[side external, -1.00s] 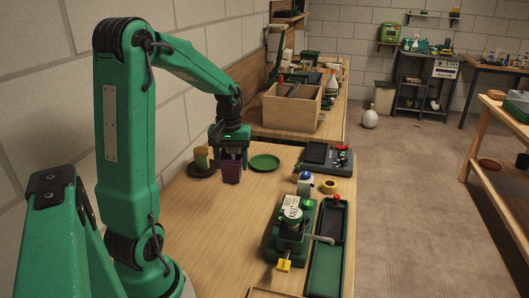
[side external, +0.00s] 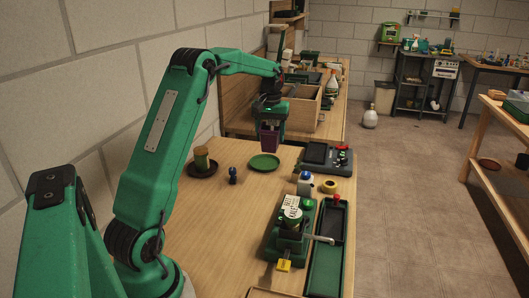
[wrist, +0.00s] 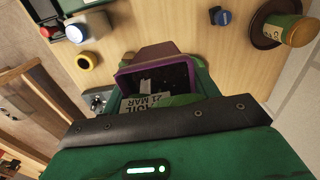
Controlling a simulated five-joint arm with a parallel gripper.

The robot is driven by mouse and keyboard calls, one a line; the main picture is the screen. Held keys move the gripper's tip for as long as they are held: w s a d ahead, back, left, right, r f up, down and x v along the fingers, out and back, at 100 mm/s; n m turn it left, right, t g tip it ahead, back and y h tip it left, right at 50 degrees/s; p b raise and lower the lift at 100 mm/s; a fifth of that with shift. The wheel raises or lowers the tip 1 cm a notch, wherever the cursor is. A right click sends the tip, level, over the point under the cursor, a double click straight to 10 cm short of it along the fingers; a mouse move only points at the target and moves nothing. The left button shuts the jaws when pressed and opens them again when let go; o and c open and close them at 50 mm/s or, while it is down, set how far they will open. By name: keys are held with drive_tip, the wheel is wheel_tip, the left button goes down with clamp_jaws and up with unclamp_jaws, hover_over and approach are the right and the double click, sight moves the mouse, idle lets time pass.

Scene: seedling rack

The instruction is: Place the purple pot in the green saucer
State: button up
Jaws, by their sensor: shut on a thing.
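The purple pot (side external: 268,139) is held upright in my gripper (side external: 270,128), which is shut on it. The pot hangs in the air above the bench, over the far part of the green saucer (side external: 263,163) as seen in the side view. I cannot tell exactly how well it is centred over the saucer. In the wrist view the purple pot (wrist: 126,82) shows its rim and dark inside, with a pale label in front.
A dark saucer (side external: 216,169) with a green-and-orange jar (side external: 201,158) stands left of the green saucer. A small blue object (side external: 233,176) stands between them, nearer. A wooden box (side external: 302,115) is behind.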

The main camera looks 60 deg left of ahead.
drive_tip(key=shift+w+a, duration=0.15)
drive_tip(key=shift+w, duration=0.55)
drive_tip(key=shift+w+a, duration=0.1)
drive_tip(key=shift+w, duration=0.6)
drive_tip(key=shift+f, duration=0.1)
drive_tip(key=shift+s+a+f, duration=0.35)
drive_tip(key=shift+a+f, duration=1.5)
drive_tip(key=shift+a, duration=0.05)
drive_tip(key=shift+s+a+f, duration=0.4)
drive_tip(key=shift+a+f, duration=1.4)
drive_tip(key=shift+a, duration=0.15)
drive_tip(key=shift+s+a+f, duration=0.35)
drive_tip(key=shift+a+f, duration=1.5)
drive_tip(key=shift+a, duration=0.05)
drive_tip(key=shift+f, duration=0.5)
drive_tip(key=o, duration=1.1)
drive_tip(key=shift+c, duration=0.2)
